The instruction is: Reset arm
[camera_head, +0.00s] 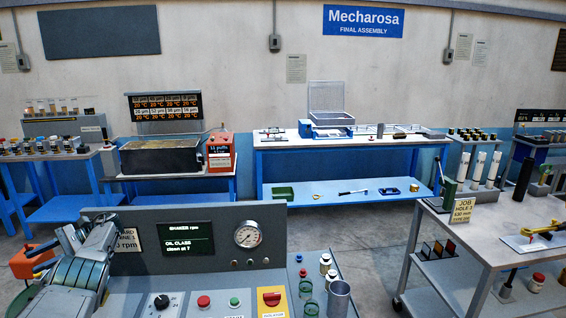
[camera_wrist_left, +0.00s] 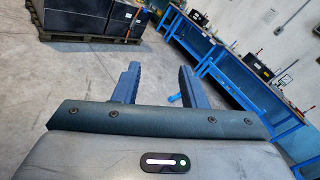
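My left gripper (camera_head: 37,259) is at the lower left of the head view, beside the left end of a grey control console (camera_head: 200,215). Its blue fingers point left. In the left wrist view the two fingers of the left gripper (camera_wrist_left: 159,75) stand well apart with nothing between them, only floor behind. My right gripper is in neither view.
An orange object (camera_head: 30,262) is behind my left gripper. A blue bench (camera_head: 345,140) stands by the back wall, and a grey cart (camera_head: 480,236) at the right. Open floor (camera_wrist_left: 100,60) and blue benches (camera_wrist_left: 215,65) show in the left wrist view.

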